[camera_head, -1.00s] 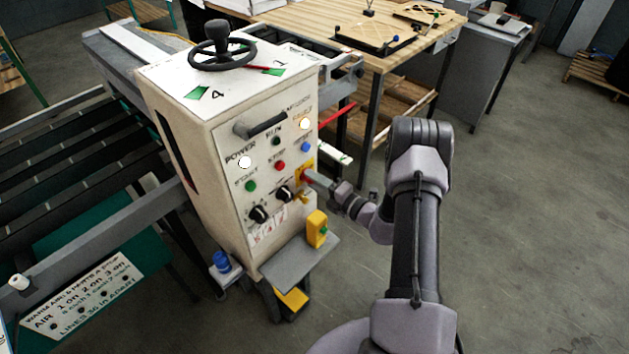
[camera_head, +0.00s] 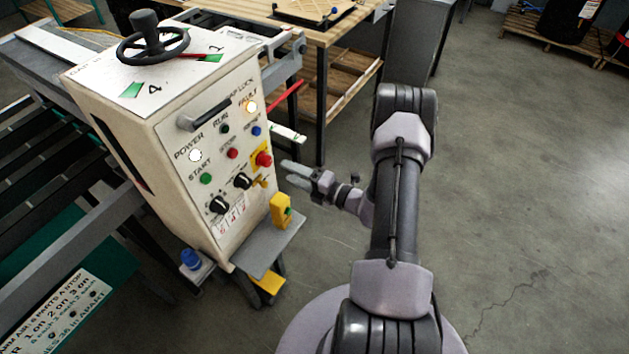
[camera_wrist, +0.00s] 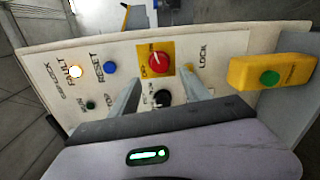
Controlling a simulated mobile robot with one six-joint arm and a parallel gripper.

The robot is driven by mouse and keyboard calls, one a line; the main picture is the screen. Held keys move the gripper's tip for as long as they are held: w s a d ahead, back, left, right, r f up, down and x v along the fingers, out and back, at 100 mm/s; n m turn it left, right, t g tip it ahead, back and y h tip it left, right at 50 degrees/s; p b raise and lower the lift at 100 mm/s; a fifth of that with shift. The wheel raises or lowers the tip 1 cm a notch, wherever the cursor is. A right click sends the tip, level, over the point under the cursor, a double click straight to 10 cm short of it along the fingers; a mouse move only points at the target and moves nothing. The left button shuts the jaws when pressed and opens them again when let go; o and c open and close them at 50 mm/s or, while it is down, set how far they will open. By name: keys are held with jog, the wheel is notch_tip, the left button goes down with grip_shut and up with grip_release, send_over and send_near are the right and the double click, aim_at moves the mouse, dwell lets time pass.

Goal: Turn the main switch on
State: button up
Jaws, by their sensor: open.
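The main switch (camera_head: 263,159) is a red rotary knob on a yellow plate, at the right edge of the cream control panel (camera_head: 205,130). In the wrist view the red knob (camera_wrist: 158,63) shows beyond my fingers, with a pale mark on its face. The small lettering on its plate is too blurred to read surely. My gripper (camera_head: 287,172) is open and empty, to the right of the switch and apart from it. In the wrist view my two fingertips (camera_wrist: 163,80) stand apart, pointing towards the panel just below the knob.
The POWER lamp (camera_head: 195,155) glows white and the FAULT lamp (camera_head: 251,106) amber. Black selector knobs (camera_head: 242,181), coloured buttons and a yellow box with a green button (camera_head: 281,211) are close by. A shelf (camera_head: 268,248) juts out below.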

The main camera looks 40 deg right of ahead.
jog(key=v, duration=0.9)
jog(key=shift+s, duration=0.3)
jog(key=shift+r, duration=0.1)
jog(key=s+a+r+n+g+y+b, duration=0.2)
jog(key=a+r+n+g+b, duration=0.4)
jog(key=a+n, duration=0.55)
jog(key=s+a+r+n+g+y+b, duration=0.1)
jog(key=a+r+n+g+y+b, duration=0.2)
jog(key=a+n+g, duration=0.65)
jog(key=s+a+r+n+t+h+b, duration=0.2)
jog(key=s+n+h, duration=0.2)
jog(key=n, duration=0.7)
jog(key=s+a+r+n+t+h+b, duration=0.2)
jog(key=s+n+h, duration=0.3)
jog(key=n, duration=0.7)
jog(key=s+a+t+b, duration=0.1)
jog(key=s, duration=0.1)
jog(key=shift+s+r, duration=0.2)
jog(key=shift+s, duration=0.1)
